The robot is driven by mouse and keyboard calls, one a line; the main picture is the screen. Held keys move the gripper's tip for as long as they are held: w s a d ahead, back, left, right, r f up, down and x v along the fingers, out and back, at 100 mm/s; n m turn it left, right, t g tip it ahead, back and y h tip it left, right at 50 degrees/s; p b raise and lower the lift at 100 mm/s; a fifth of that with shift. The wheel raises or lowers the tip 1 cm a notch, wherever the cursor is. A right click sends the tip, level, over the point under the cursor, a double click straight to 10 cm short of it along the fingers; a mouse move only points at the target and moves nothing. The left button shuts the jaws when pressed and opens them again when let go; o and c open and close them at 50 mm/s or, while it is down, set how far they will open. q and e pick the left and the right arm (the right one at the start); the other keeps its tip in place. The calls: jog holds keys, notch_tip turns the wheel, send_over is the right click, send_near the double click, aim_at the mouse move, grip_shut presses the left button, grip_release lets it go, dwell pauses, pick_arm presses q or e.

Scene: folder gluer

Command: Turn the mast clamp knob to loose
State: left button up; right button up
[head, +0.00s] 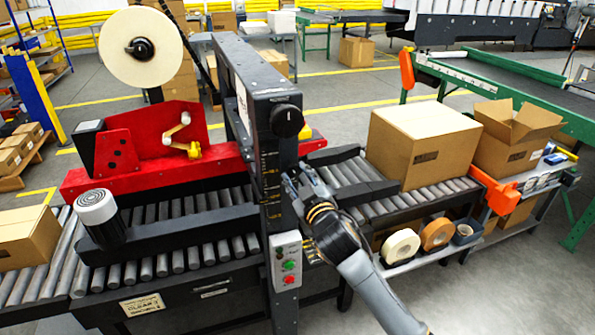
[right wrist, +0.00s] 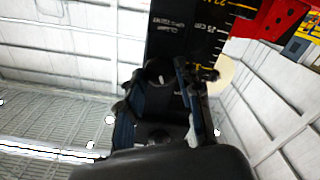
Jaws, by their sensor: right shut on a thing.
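The dark mast (head: 272,170) of the carton machine stands upright in the middle of the head view, with a yellow scale on its face. My right gripper (head: 292,180) reaches up from the lower right to the mast's right side. In the right wrist view its fingers (right wrist: 160,90) are shut around a small dark round knob (right wrist: 157,70), the mast clamp knob, beside a printed clamp label on the mast (right wrist: 185,35). The fingers hide the knob in the head view, and its turn setting cannot be read. My left gripper is not in view.
A larger black knob (head: 287,121) sits above on the machine head. A button box (head: 286,261) hangs below on the mast. A closed carton (head: 422,145) stands on the rollers to the right. Tape rolls (head: 400,246) lie on a low shelf near my right forearm.

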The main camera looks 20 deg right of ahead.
jog(key=n+p, duration=0.3)
jog(key=n, duration=0.3)
jog(key=shift+r, duration=0.15)
jog(key=n+p, duration=0.1)
jog(key=n, duration=0.3)
jog(key=shift+p, duration=0.35)
jog(key=shift+n+p, duration=0.35)
jog(key=shift+n, duration=0.85)
jog(key=o, duration=1.2)
jog(key=shift+c, duration=0.2)
jog(key=shift+s+f, duration=0.25)
jog(key=shift+s, duration=0.2)
jog(key=s, duration=1.1)
jog(key=shift+d, duration=0.2)
